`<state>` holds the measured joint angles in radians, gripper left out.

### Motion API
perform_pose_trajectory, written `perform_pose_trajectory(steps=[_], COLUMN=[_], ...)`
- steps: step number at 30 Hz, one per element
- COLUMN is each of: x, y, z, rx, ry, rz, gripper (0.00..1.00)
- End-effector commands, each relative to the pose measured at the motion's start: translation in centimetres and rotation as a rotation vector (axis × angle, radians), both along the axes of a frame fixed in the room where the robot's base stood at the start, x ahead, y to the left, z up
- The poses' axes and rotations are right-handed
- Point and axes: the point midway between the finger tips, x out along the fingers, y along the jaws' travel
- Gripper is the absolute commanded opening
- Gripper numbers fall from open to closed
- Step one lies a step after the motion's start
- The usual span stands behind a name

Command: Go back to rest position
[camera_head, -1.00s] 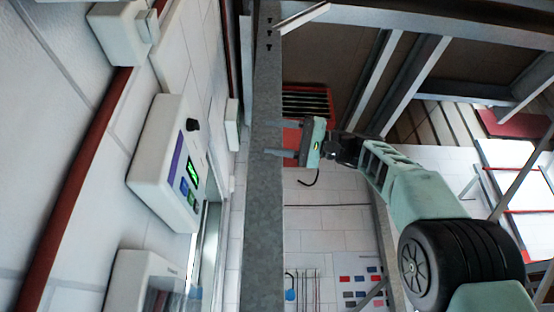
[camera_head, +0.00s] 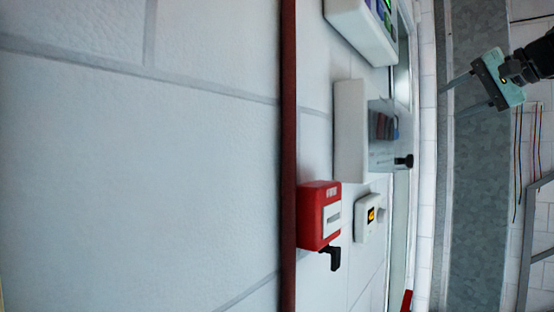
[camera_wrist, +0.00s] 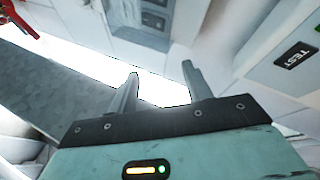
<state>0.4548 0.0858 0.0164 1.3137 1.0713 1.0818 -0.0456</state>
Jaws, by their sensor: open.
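My gripper (camera_head: 468,94) is at the upper right of the head view, in front of the grey metal beam. Its two thin fingers stand apart with nothing between them. In the wrist view my gripper (camera_wrist: 158,82) shows both fingers spread and empty, over a bright white strip. It touches nothing that I can make out. Most of my arm is out of the head view.
A white tiled wall (camera_head: 120,170) carries a dark red pipe (camera_head: 289,150), a red box with a black handle (camera_head: 318,215), a small white display unit (camera_head: 366,217) and a white box (camera_head: 350,130). The grey beam (camera_head: 478,210) runs beside them. A TEST label (camera_wrist: 296,55) shows in the wrist view.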

Motion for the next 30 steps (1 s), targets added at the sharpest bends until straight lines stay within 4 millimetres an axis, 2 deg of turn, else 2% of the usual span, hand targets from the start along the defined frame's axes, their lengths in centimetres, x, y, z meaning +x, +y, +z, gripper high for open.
perform_pose_trajectory(steps=[1, 3, 8, 9, 12, 15, 18, 21, 29, 30], x=[0.4, 0.5, -1.3, -2.2, -5.2, -8.7, -12.1, -15.2, -23.0, -23.0], y=[0.6, 1.0, 2.5, 2.9, 4.0, 5.0, 5.6, 6.2, 7.4, 9.0], z=[-3.9, -9.0, -20.5, -23.2, -29.8, -35.4, -39.6, -42.8, -48.6, -48.6], rx=[-0.027, -0.081, -0.24, -0.29, -0.421, -0.555, -0.671, -0.766, -0.96, -0.971], ry=[0.073, 0.164, 0.354, 0.396, 0.49, 0.559, 0.599, 0.623, 0.638, 0.619], rz=[-0.014, -0.033, -0.04, -0.032, 0.007, 0.069, 0.138, 0.21, 0.414, 0.457], gripper=[0.49, 0.49, 0.49, 0.49, 0.49, 0.49, 0.49, 0.49, 0.49, 0.49])
